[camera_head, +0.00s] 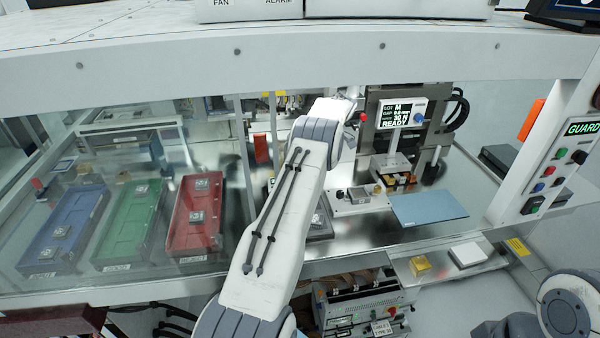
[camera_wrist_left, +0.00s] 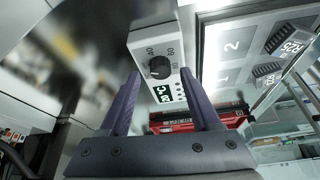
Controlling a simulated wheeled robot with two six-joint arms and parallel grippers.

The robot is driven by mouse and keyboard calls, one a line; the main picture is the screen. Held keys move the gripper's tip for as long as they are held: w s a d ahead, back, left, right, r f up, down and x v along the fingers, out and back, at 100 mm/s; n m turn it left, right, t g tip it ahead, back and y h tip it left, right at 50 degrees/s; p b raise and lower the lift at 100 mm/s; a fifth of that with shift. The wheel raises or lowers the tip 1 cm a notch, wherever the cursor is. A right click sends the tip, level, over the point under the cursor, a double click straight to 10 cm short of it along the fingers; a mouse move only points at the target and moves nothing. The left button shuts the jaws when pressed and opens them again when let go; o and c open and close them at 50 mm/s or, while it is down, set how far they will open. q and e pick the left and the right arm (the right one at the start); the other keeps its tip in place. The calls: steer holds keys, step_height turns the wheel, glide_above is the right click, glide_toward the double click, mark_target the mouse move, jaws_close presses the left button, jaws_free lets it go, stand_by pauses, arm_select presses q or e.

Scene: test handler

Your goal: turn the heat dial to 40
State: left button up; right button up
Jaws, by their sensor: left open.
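The heat dial (camera_wrist_left: 159,68) is a round black knob on a pale control box (camera_wrist_left: 154,42) in the left wrist view. Numbers are printed around it, 40 and 60 among them. Its pointer is too small to read surely. A small lit display (camera_wrist_left: 161,94) beside it seems to read 20 °C. My left gripper (camera_wrist_left: 159,74) is open, its two dark purple fingers on either side of the box and dial. I cannot tell whether they touch. In the head view my left arm hides the dial and gripper. My right gripper is not in view.
A numbered tray (camera_wrist_left: 235,50) with small chips lies right of the box in the wrist view. In the head view blue (camera_head: 48,256), green (camera_head: 112,252) and red (camera_head: 183,243) bins stand left. A blue mat (camera_head: 428,207) lies right, near the guard panel (camera_head: 550,170).

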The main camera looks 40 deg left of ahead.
arm_select(q)
steer(key=shift+x, duration=0.8)
steer(key=shift+d, duration=0.1)
jaws_close()
steer(key=shift+f+m+b, duration=0.15)
steer(key=shift+m+b, duration=0.15)
steer(key=shift+b, duration=0.3)
steer(key=m+t+b, duration=0.1)
steer(key=m+b, duration=0.2)
steer(key=b, duration=0.2)
steer(key=m+t+y+b, duration=0.1)
steer(key=m+b, duration=0.2)
steer(key=b, duration=0.2)
steer(key=shift+s+d, duration=0.1)
steer(key=shift+s, duration=0.15)
steer(key=shift+m+t+b, duration=0.7)
steer(key=shift+m+b, duration=0.35)
steer(key=shift+m, duration=0.25)
jaws_free()
